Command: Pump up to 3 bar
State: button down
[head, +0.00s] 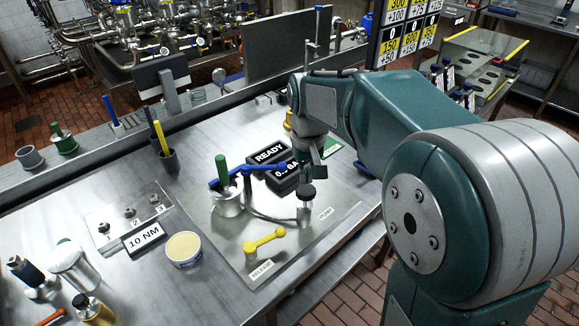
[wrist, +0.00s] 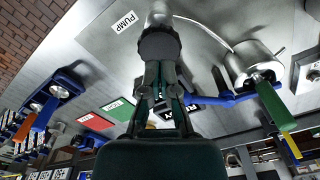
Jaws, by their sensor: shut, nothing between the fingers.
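The pump (head: 304,209), a metal cylinder with a black knob (head: 307,191), stands on the plate beside its PUMP label (head: 325,213). My gripper (head: 316,172) is shut and empty just above the knob; I cannot tell whether it touches. In the wrist view, its closed fingertips (wrist: 160,72) point at the dark knob (wrist: 158,46). A black display (head: 285,176) starts with "0." and is partly hidden; another display (head: 269,153) reads READY. A yellow lever (head: 264,241) lies near the RELEASE label (head: 262,272). A hose joins the pump to a metal pot (head: 228,203).
A blue lever (head: 252,171) and green handle (head: 222,170) are by the pot. A cream-topped tin (head: 184,248), a 10 NM sign (head: 144,238) and a dark cup (head: 168,161) stand left. Score boards (head: 405,30) hang at upper right. The plate's front right is clear.

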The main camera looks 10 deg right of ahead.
aim_at(305, 189)
jog(key=shift+f, duration=2.45)
jog(key=shift+r, duration=2.05)
jog(key=shift+f, duration=2.05)
jog(key=shift+r, duration=2.05)
jog(key=shift+f, duration=0.15)
